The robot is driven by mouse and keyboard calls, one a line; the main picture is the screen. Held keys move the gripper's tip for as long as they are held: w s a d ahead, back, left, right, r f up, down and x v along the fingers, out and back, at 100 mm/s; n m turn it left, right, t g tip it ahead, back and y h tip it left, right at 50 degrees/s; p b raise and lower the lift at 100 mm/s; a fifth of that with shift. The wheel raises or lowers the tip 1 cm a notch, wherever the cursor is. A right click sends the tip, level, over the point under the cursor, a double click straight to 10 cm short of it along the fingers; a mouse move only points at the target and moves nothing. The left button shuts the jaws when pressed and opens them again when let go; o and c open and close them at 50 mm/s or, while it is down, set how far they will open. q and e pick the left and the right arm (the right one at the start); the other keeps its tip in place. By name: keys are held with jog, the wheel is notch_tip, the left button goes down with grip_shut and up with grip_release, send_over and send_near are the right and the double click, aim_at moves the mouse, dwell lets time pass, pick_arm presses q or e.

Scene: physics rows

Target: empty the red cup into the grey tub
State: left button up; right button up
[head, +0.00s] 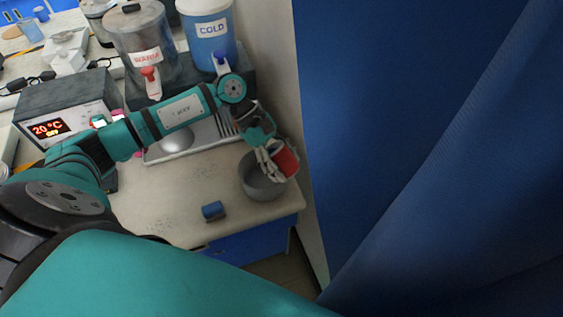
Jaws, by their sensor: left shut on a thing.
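The red cup (285,159) is in my left gripper (271,156), which is shut on it. The cup is tilted, over the right part of the grey tub (252,187). The grey tub stands on the counter near its right front corner. The gripper and cup hide part of the tub's rim, and the inside of the cup cannot be seen. My right gripper is not in the head view.
A blue cup-like object (213,211) lies at the counter's front edge. Behind my left arm stand a metal tray (222,127), the WARM dispenser (143,50) and the COLD dispenser (208,30). A blue curtain (420,120) fills the right side.

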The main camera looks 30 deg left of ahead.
pick_arm(q)
jog(key=shift+d+f+h+b, duration=0.1)
jog(key=shift+f+h+b, duration=0.45)
jog(key=shift+h, duration=0.25)
jog(key=h+b, duration=0.1)
jog(key=h, duration=0.2)
jog(key=shift+f+b, duration=0.1)
jog(key=shift+b, duration=0.3)
jog(key=shift+h+b, duration=0.3)
jog(key=shift+h, duration=0.2)
jog(key=h+b, duration=0.1)
jog(key=b, duration=0.2)
jog(key=r+h+b, duration=0.1)
jog(key=h+b, duration=0.1)
jog(key=b, duration=0.2)
jog(key=shift+a+r+g+h, duration=0.2)
jog(key=shift+g+h, duration=0.1)
jog(key=shift+g, duration=0.1)
jog(key=h+b, duration=0.1)
jog(key=b, duration=0.1)
jog(key=r+h+b, duration=0.1)
jog(key=b, duration=0.1)
jog(key=shift+a, duration=0.3)
jog(key=shift+a+r+h+b, duration=0.1)
jog(key=shift+r+h+b, duration=0.05)
jog(key=shift+h+b, duration=0.35)
jog(key=shift+r, duration=0.15)
